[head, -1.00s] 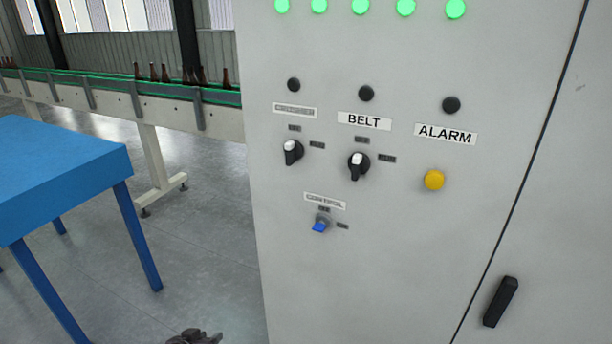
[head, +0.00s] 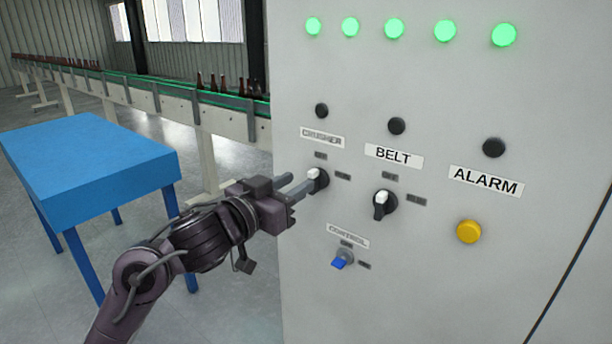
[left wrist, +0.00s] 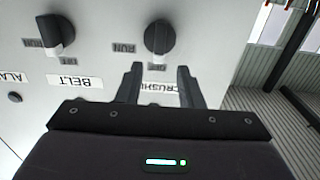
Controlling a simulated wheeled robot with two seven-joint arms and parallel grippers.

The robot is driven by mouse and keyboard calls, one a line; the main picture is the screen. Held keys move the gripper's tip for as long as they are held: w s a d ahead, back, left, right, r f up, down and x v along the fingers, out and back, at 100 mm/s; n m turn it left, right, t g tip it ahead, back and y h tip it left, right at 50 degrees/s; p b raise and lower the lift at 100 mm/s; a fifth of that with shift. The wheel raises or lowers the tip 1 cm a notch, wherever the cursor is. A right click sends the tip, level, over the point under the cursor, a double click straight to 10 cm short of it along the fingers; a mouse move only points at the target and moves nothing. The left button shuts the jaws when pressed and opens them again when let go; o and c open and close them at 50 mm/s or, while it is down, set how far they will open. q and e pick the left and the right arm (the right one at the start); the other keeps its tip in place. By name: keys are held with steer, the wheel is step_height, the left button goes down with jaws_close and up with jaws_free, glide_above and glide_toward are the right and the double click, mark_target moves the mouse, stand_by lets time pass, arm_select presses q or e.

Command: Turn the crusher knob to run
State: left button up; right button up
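The crusher knob (head: 318,180) is black with a white-topped handle, under the CRUSHER label (head: 322,138) on the grey panel. Its handle stands upright, in line with the OFF mark above it; RUN is at its side. In the left wrist view the panel is upside down and the crusher knob (left wrist: 160,38) lies just beyond my fingertips. My left gripper (head: 303,187) is open, its two fingers (left wrist: 160,70) apart with nothing held between them. In the head view a finger overlaps the knob's left edge; contact is unclear. My right gripper is not in view.
The belt knob (head: 384,203), blue control knob (head: 342,260) and yellow alarm button (head: 469,231) are close by on the panel. A blue table (head: 90,160) stands left, near my arm. A conveyor (head: 180,98) with brown bottles (head: 245,88) runs behind.

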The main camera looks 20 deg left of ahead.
mark_target(310, 176)
arm_select(q)
steer(key=shift+x, duration=1.85)
steer(key=shift+c, duration=0.2)
steer(key=shift+d, duration=0.1)
jaws_close()
